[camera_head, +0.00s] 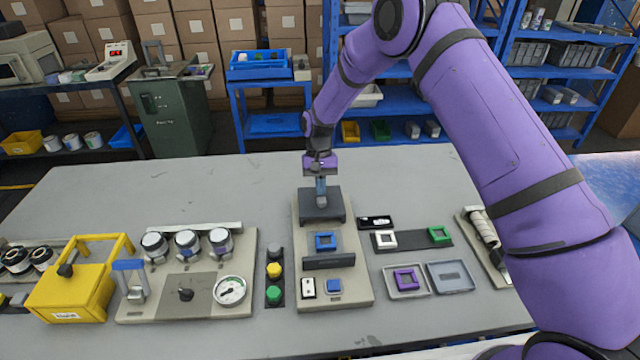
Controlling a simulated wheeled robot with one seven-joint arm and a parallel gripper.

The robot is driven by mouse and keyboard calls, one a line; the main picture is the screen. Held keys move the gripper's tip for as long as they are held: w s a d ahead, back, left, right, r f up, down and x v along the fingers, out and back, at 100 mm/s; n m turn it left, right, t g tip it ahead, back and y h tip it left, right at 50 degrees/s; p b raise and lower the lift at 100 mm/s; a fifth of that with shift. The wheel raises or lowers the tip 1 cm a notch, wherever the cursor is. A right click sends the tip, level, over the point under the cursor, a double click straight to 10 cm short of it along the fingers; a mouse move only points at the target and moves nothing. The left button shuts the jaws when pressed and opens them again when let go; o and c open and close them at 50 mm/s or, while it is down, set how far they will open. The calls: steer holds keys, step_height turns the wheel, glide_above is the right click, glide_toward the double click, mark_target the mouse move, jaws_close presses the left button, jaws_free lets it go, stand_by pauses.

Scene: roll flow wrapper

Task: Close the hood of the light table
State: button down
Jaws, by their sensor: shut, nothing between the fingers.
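The device that looks like the light table is a beige panel (359,290) in the middle of the grey table. At its far end is a dark grey block or lid (335,207), which looks like the hood; its exact angle is hard to tell. A blue square frame (317,242) lies in front of it, then a dark bar (329,261), a white switch plate (308,288) and a blue square button (334,286). My gripper (321,202) points down at the dark block, shut and empty. Its tips are at or just above the block; contact cannot be told.
To the right are a dark strip with white and green frames (412,241), a small black tray (375,222) and two grey trays (450,277). To the left are coloured buttons (274,271), a gauge panel (205,292) and a yellow box (68,292). The table's back left is clear.

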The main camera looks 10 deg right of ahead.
steer(key=shift+s, duration=0.1)
steer(key=s, duration=1.3)
steer(key=shift+s, duration=0.3)
steer(key=shift+f, duration=0.1)
